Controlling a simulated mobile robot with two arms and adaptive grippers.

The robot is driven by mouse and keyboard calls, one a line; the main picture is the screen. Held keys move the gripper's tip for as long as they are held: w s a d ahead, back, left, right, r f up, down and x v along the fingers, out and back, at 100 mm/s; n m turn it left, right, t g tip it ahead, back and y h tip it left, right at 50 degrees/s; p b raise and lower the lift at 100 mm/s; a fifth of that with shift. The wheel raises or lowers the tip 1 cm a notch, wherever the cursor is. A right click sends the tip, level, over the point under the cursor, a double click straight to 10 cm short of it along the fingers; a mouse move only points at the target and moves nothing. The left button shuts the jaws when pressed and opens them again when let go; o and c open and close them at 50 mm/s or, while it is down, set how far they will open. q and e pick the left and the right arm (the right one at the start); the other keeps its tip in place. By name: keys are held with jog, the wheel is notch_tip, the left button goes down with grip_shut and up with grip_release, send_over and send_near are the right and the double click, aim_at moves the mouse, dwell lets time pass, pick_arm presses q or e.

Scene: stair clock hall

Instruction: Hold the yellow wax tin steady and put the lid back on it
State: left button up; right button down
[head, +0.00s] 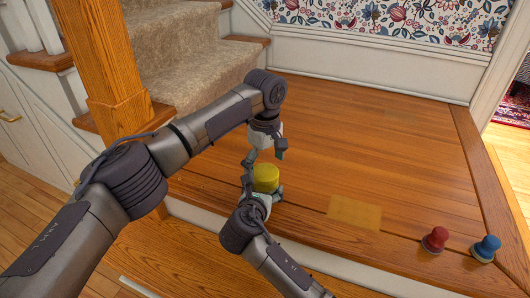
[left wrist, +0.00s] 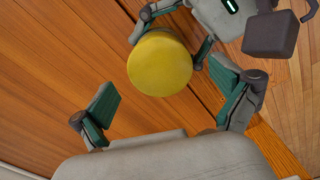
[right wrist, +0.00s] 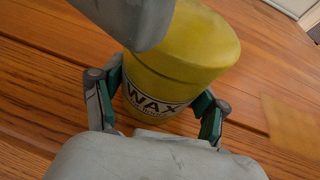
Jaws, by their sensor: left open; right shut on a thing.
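The yellow wax tin (head: 266,178) stands upright on the wooden landing, its WAX label facing the right wrist camera (right wrist: 155,103). A yellow lid (right wrist: 188,45) sits on top of the tin, its edge slightly wider than the body. The left wrist view shows its smooth round top (left wrist: 160,64). I cannot tell whether it is fully seated. My right gripper (head: 264,192) is shut around the tin's lower body, a finger on each side. My left gripper (head: 266,156) is open and empty just above the lid, with its fingers apart and clear of it.
A flat yellowish square (head: 355,213) lies on the landing right of the tin. A red knobbed object (head: 435,240) and a blue one (head: 486,248) stand near the front right edge. A wooden post (head: 108,60) and carpeted stairs (head: 185,60) are at the left. The landing behind is clear.

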pick_arm(q)
jog(key=shift+f, duration=0.6)
